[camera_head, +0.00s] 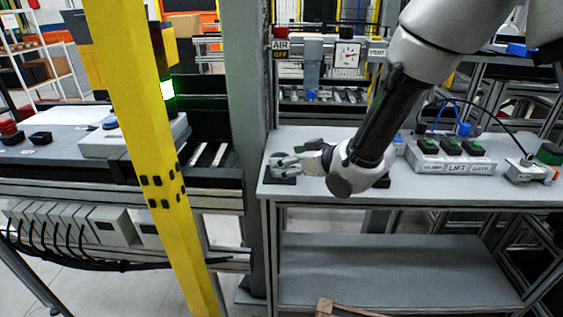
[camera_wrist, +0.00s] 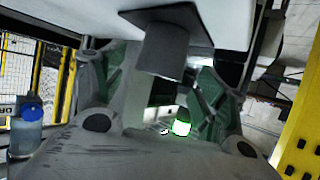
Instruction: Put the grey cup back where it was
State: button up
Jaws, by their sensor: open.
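The grey cup (camera_wrist: 165,50) shows in the wrist view, which is turned over, with the worktop at the top. The cup's base end meets a dark square pad (camera_wrist: 187,13) on the worktop. My gripper (camera_wrist: 150,68) is open, with one finger on each side of the cup. A gap shows between the cup and the left finger; contact at the right finger is unclear. In the head view my gripper (camera_head: 287,162) is low over the left end of the worktop, at the dark pad (camera_head: 283,181). The cup is hard to tell apart from the fingers there.
The grey worktop (camera_head: 310,190) carries a labelled button box (camera_head: 455,155) and a small device with a green button (camera_head: 530,168) at right. A gauge panel (camera_head: 347,54) stands behind. A grey column (camera_head: 238,120) and a yellow post (camera_head: 150,150) stand left of the worktop.

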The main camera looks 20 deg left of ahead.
jog(key=d+r+m+t+h, duration=0.1)
jog(key=d+r+m+h, duration=0.2)
jog(key=d, duration=0.9)
jog(key=d+r+m+h, duration=0.2)
jog(key=d+r, duration=0.3)
jog(key=d, duration=0.7)
jog(key=d+r+m+t+h, duration=0.1)
jog(key=d+r+m+h, duration=0.2)
jog(key=d, duration=1)
jog(key=s+d+r+m+g+h, duration=0.1)
jog(key=s+d+r+m+g, duration=0.1)
jog(key=s+d, duration=0.6)
jog(key=s+d+r+m+g+h, duration=0.2)
jog(key=s+d, duration=0.6)
jog(key=s, duration=0.4)
jog(key=shift+s+d+r, duration=0.2)
